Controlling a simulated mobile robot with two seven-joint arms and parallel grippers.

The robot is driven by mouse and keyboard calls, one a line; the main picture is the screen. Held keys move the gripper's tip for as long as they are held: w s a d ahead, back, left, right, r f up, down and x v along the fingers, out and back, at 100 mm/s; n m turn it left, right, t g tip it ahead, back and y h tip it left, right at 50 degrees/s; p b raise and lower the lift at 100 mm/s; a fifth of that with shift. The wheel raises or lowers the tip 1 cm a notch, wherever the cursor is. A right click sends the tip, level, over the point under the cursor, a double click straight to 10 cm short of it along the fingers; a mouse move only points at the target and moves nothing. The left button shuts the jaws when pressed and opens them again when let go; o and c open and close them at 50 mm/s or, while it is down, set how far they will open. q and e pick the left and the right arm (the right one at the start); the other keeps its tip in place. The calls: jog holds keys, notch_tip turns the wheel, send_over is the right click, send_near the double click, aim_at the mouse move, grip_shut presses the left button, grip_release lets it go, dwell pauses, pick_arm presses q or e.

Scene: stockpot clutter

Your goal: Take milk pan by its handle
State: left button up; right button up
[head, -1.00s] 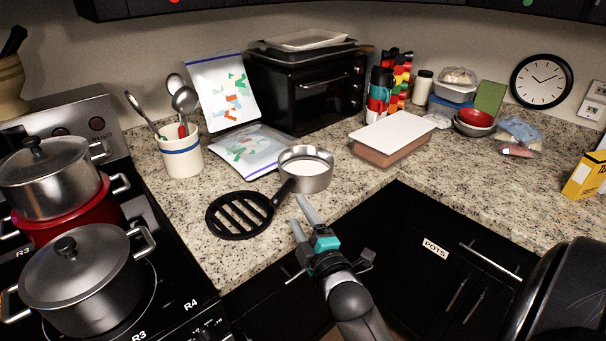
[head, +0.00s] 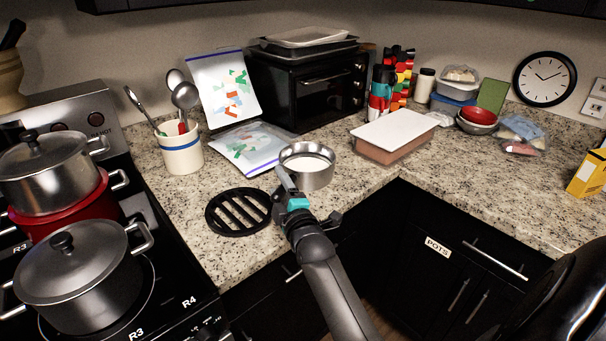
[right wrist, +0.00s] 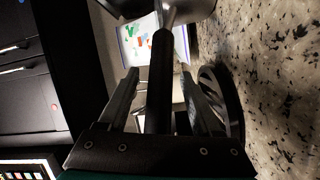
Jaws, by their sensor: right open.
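The milk pan (head: 318,177) is a small steel pan with pale contents, standing on the granite counter beside a black round trivet. My right gripper (head: 284,186) is at the pan's near left side and covers most of its handle in the head view. In the right wrist view the dark handle (right wrist: 161,85) runs between the two open fingers of my right gripper (right wrist: 158,88), with a gap showing on each side. The pan's steel body (right wrist: 190,8) shows at the top edge there. My left gripper is not in view.
The black slatted trivet (head: 238,212) lies just left of the gripper. A utensil crock (head: 182,156), plastic bags (head: 245,148), a toaster oven (head: 305,92) and a lidded container (head: 392,138) stand around the pan. Pots (head: 85,265) sit on the stove at left. Counter at right front is clear.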

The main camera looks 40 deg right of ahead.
jog(key=shift+w+d, duration=0.2)
jog(key=shift+w, duration=0.35)
grip_shut()
jog(key=shift+r, duration=0.2)
dwell(0.3)
